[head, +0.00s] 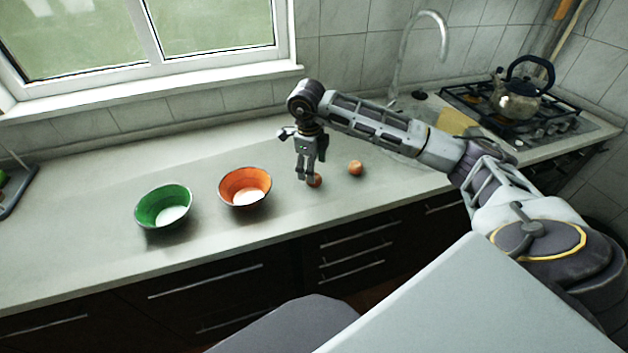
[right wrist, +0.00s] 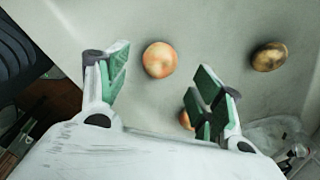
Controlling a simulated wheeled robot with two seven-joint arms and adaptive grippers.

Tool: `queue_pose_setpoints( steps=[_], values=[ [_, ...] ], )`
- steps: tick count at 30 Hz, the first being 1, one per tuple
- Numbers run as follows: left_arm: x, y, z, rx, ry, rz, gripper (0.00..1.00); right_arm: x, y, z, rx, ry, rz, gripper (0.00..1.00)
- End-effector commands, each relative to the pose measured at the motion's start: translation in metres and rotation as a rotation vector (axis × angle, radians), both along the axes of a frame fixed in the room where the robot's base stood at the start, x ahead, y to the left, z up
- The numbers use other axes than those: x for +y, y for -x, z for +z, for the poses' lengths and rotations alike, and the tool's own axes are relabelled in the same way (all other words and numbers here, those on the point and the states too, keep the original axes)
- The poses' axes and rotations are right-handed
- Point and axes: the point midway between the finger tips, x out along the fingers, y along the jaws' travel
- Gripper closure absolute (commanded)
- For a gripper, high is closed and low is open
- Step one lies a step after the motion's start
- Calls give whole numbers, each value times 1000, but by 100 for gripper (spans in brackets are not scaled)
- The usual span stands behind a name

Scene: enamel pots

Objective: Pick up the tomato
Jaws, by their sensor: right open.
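My right gripper (head: 304,178) points down over the counter and is open, with nothing between its fingers. In the head view a small orange-red round thing (head: 316,181) lies right beside its fingertips, partly hidden by them. Another orange round thing (head: 355,167) lies to the right, clear of the gripper. In the right wrist view my right gripper (right wrist: 166,82) has a reddish-yellow round thing (right wrist: 160,60) ahead between its open fingers. A brownish round thing (right wrist: 268,56) lies to the right, and an orange one (right wrist: 186,119) is partly hidden behind the right finger. I cannot tell which is the tomato.
An orange bowl (head: 245,187) and a green bowl (head: 163,207) stand on the counter (head: 110,183) left of the gripper. A sink tap (head: 420,45) and a kettle (head: 517,98) on the stove are at the back right. A dark tray (head: 14,196) is at the far left.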

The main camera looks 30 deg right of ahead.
Motion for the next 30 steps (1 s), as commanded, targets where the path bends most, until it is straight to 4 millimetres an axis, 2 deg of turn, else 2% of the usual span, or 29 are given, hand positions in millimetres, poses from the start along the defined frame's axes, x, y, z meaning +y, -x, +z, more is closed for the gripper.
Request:
queue_pose_setpoints(
  steps=[7,17,24,30],
  values=[
    [9,0,1,0,-10,-3,60,-1,0,-5,0,1,1,34],
    [5,16,-1,19,-6,0,60,-2,0,-10,2,1,1,34],
    [-6,21,0,20,7,2,60,-5,0,-33,2,0,1,34],
    [-5,21,1,18,6,1,60,-7,-1,-52,2,1,1,34]
  ],
)
